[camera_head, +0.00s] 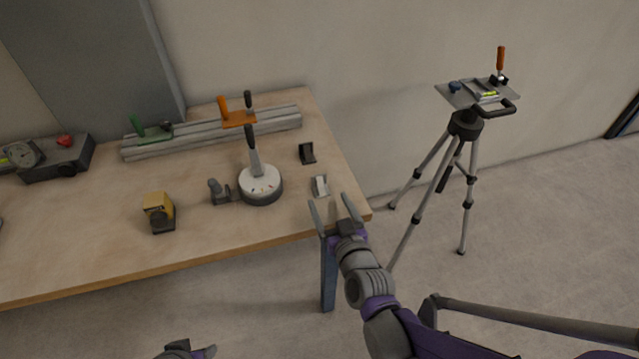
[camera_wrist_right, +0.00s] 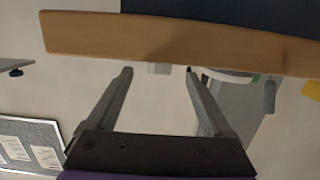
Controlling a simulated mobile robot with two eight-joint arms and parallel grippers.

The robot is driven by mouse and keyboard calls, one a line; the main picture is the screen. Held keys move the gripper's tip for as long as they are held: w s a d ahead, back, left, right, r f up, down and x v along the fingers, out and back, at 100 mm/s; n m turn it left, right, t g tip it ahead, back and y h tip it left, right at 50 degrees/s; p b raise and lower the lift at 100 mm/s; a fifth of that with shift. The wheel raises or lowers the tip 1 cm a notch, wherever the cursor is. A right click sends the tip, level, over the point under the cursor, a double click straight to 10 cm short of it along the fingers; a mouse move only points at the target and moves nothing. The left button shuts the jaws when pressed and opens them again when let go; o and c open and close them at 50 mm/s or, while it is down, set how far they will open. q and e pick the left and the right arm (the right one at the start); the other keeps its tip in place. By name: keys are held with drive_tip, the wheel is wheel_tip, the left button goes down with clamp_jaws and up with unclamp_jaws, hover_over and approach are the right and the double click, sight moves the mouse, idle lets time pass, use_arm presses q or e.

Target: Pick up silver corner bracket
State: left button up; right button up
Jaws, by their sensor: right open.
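The silver corner bracket (camera_head: 320,186) stands on the wooden table near its front right corner. In the right wrist view, which is upside down, a small pale piece that looks like it (camera_wrist_right: 159,68) shows past the table edge, between the fingertips in the picture. My right gripper (camera_head: 331,201) is open and empty, at the front table edge just short of the bracket. Its two fingers also show in the wrist view (camera_wrist_right: 159,72). My left gripper (camera_head: 190,351) shows only in part at the bottom of the head view, away from the table.
A round white-topped base (camera_head: 261,183) with a black-handled tool stands left of the bracket. A dark bracket (camera_head: 307,153) stands behind it. A yellow block (camera_head: 158,208) sits further left, and an aluminium rail (camera_head: 215,132) lies behind. A tripod (camera_head: 465,125) stands right of the table (camera_head: 90,245).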

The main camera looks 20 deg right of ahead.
sight(322, 189)
drive_tip(key=w, duration=0.2)
drive_tip(key=w+f, duration=0.1)
drive_tip(key=w, duration=0.1)
drive_tip(key=w+b, duration=0.1)
drive_tip(key=w, duration=0.2)
drive_tip(key=shift+a+f, duration=0.15)
drive_tip(key=shift+a, duration=0.05)
clamp_jaws()
